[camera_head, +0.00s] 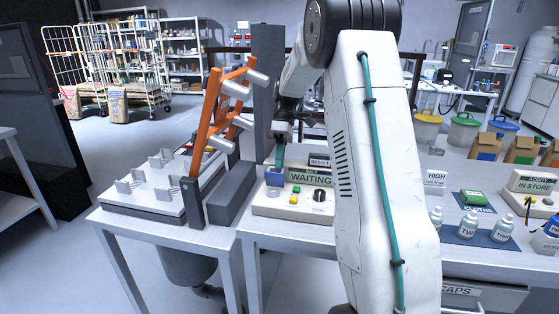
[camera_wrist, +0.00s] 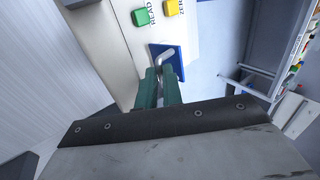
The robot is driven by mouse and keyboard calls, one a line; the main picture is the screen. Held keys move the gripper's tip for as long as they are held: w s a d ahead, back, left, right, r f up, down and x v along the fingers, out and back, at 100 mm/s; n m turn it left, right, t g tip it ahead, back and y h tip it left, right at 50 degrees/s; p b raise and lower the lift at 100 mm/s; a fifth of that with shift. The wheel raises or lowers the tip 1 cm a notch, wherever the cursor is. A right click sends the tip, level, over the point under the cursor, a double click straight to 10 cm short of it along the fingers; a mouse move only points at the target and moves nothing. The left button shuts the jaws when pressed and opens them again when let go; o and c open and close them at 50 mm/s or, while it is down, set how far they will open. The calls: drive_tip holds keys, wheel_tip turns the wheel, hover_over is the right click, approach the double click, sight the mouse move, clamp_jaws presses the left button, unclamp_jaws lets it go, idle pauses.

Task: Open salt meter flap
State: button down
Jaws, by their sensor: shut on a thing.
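The salt meter (camera_head: 290,203) is a cream box on the near bench, with a display reading "WAITING", green and yellow buttons and a black knob. Its blue flap (camera_wrist: 178,55) shows in the wrist view beside the green button, with a bent metal handle (camera_wrist: 165,56) on it. My gripper (camera_wrist: 159,75) has green fingers closed on the handle. In the head view, my gripper (camera_head: 280,158) reaches down over the meter's back left corner, where the blue part (camera_head: 273,180) shows small. I cannot tell how far the flap is lifted.
An orange rack (camera_head: 207,122) with grey cylinders stands close to the left on another bench. A dark grey block (camera_head: 231,190) lies beside the meter. White bottles (camera_head: 468,224) and a second meter (camera_head: 531,190) stand to the right, past my arm.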

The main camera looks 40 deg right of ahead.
drive_tip(key=shift+f, duration=0.1)
idle(0.3)
drive_tip(key=c, duration=1.5)
unclamp_jaws()
drive_tip(key=shift+c, duration=0.2)
